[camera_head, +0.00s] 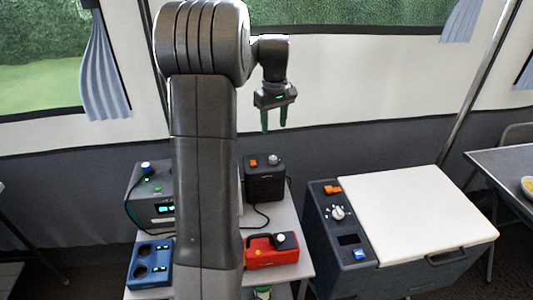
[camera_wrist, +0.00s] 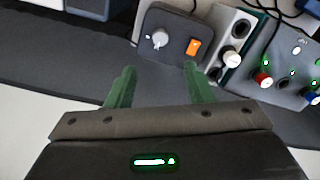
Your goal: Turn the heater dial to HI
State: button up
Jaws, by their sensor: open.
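A small black box (camera_head: 265,184) stands at the back of the low table, with an orange switch (camera_head: 253,162) and a grey dial (camera_head: 273,160) on top. It looks like the heater, though I cannot read a label. In the wrist view the dial (camera_wrist: 159,39) is beyond my fingertips, with the orange switch (camera_wrist: 194,47) to its right. The dial's setting and any HI mark are too small to read. My gripper (camera_head: 274,128) is open and empty, pointing down above the box, apart from it. Its green fingers also show in the wrist view (camera_wrist: 158,75).
A grey unit (camera_head: 145,180), a blue box with round sockets (camera_head: 150,265) and a red device with a white knob (camera_head: 268,252) share the table. A cooler-like chest (camera_head: 410,215) with a white lid and its own dial stands right. Black cables lie between the boxes.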

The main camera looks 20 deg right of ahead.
aim_at(273, 157)
notch_tip(273, 157, down, 12)
jog(key=shift+f, duration=0.2)
jog(key=c, duration=1)
jog(key=shift+m, duration=0.4)
jog(key=m, duration=0.3)
jog(key=shift+r+p, duration=0.1)
jog(key=shift+p, duration=0.2)
jog(key=m, duration=0.3)
jog(key=shift+m+p, duration=0.3)
jog(key=m, duration=0.6)
jog(key=shift+m, duration=0.3)
